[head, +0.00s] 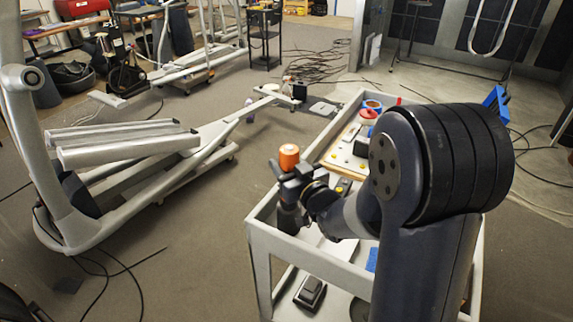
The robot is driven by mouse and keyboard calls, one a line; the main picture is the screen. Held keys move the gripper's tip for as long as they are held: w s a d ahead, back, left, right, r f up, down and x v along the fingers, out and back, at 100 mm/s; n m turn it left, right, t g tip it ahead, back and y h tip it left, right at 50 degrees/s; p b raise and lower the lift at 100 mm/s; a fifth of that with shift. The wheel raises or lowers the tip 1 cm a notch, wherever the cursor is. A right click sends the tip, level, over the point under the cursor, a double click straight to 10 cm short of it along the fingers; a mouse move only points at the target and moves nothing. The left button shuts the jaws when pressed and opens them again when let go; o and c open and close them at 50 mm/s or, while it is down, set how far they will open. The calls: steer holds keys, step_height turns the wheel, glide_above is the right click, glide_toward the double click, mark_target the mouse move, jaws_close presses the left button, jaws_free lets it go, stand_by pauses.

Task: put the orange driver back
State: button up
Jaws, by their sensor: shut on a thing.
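The orange driver (289,157) shows its orange handle standing upright above my gripper (287,178) in the head view. My gripper is shut on the driver, over the near left corner of a light grey cart (262,237). The driver's lower part is hidden by the gripper. My dark arm covers much of the cart's right side. I cannot tell which spot is the driver's own place.
A board (345,155) with yellow pieces lies on the cart top, with red and blue items (370,112) behind it. A black boxy item (311,292) sits on the lower shelf. An elliptical machine (130,150) stands left; cables (312,68) lie on the floor.

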steer(key=o, duration=1.5)
steer(key=shift+c, duration=0.2)
steer(key=shift+f, duration=0.1)
steer(key=shift+s+d, duration=0.2)
steer(key=shift+s, duration=0.1)
steer(key=b+v, duration=0.1)
steer(key=v, duration=0.9)
